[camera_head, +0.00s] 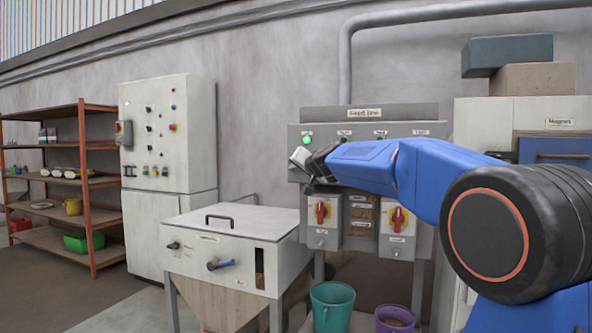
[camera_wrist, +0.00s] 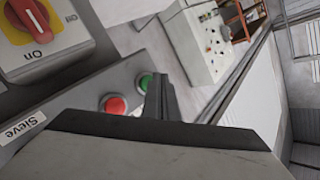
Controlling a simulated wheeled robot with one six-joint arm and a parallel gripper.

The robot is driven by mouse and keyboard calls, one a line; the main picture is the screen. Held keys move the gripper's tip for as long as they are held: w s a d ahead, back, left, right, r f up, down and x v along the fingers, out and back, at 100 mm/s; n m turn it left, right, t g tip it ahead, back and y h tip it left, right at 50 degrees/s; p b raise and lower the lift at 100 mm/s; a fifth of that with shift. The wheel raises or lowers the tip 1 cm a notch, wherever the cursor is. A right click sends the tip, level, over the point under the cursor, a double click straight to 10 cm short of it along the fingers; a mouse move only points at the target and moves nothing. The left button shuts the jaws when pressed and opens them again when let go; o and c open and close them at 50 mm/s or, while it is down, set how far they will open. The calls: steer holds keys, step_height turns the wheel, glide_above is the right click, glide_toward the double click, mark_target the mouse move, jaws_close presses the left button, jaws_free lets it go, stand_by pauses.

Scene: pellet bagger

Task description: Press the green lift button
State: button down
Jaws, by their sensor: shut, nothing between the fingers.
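A grey control panel (camera_head: 362,125) is on the wall in the head view, with a lit green lamp (camera_head: 307,140) at its upper left. A red button (camera_wrist: 115,104) is next to the green one. A "Sieve" label (camera_wrist: 23,130) is further left. The lift label is not readable; my arm hides most of the button row.
A white hopper box (camera_head: 237,240) with a handled lid stands left of the panel. Teal (camera_head: 332,305) and purple (camera_head: 395,318) buckets stand below.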

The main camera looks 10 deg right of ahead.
steer(key=shift+s+a, duration=0.15)
steer(key=shift+s, duration=0.05)
steer(key=s+a, duration=0.1)
steer(key=s, duration=0.1)
steer(key=s+a, duration=0.2)
steer(key=shift+s+a, duration=0.2)
steer(key=shift+s, duration=0.15)
stand_by(0.4)
steer(key=s+d+f+n+g+h, duration=0.1)
steer(key=s+d+f+n+g, duration=0.1)
steer(key=s+f, duration=1.1)
steer(key=s+d+f+n+g, duration=0.1)
steer(key=s+d+f+g, duration=0.2)
steer(key=s+f, duration=1)
steer(key=s+d+f+n+g+h, duration=0.1)
steer(key=s+f+g, duration=0.5)
steer(key=s+f, duration=0.8)
steer(key=s+d+n, duration=0.1)
steer(key=s, duration=1.2)
steer(key=shift+s+d+n+h, duration=0.2)
steer(key=shift+d+n+h, duration=0.1)
steer(key=shift+d, duration=0.1)
steer(key=shift+d, duration=0.1)
